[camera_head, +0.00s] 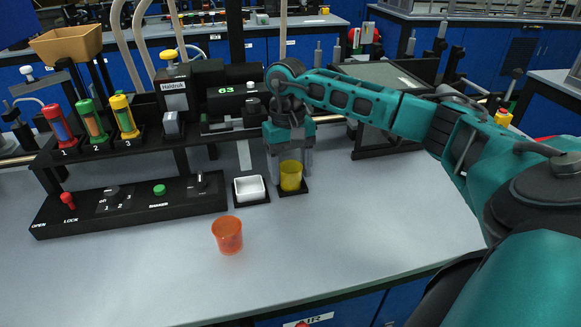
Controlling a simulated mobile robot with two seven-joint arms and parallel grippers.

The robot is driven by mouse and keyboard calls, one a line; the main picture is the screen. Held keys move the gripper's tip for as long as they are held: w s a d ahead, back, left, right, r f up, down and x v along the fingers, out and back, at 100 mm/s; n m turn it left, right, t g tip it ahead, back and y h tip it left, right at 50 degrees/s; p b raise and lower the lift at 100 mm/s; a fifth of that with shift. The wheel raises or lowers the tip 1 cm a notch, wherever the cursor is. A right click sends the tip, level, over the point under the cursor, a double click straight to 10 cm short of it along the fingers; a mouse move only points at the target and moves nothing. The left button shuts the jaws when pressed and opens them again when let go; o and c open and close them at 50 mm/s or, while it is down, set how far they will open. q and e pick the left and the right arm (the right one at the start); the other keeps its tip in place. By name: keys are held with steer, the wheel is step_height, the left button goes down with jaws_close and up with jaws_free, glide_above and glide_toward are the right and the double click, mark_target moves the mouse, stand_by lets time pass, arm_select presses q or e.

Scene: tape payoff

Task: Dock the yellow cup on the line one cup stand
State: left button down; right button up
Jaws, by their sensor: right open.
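The yellow cup (291,178) stands upright on a small black square stand (303,189), to the right of the white dish. My right gripper (290,172) reaches down from above, with its fingers on either side of the cup. The fingers are open, and I cannot tell whether either one touches the cup. The stand carries no label that I can read. My left gripper is not in view.
A white dish (250,188) sits on a neighbouring black base. An orange cup (228,235) stands in front on the grey bench (370,235). A black control panel (130,205) lies to the left, below red, green and yellow tubes (95,120). The bench front right is clear.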

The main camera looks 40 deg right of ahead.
step_height(320, 180, up, 3)
steer(key=shift+w+f+p, duration=0.15)
steer(key=shift+p, duration=0.55)
steer(key=shift+w+d+r+p, duration=0.1)
steer(key=shift+r+p, duration=0.35)
steer(key=shift+r, duration=0.55)
arm_select(q)
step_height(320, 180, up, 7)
steer(key=p, duration=0.4)
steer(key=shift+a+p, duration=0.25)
steer(key=shift+p, duration=0.15)
arm_select(e)
step_height(320, 180, up, 6)
steer(key=shift+w+d, duration=0.15)
steer(key=shift+w, duration=0.2)
steer(key=shift+r, duration=0.1)
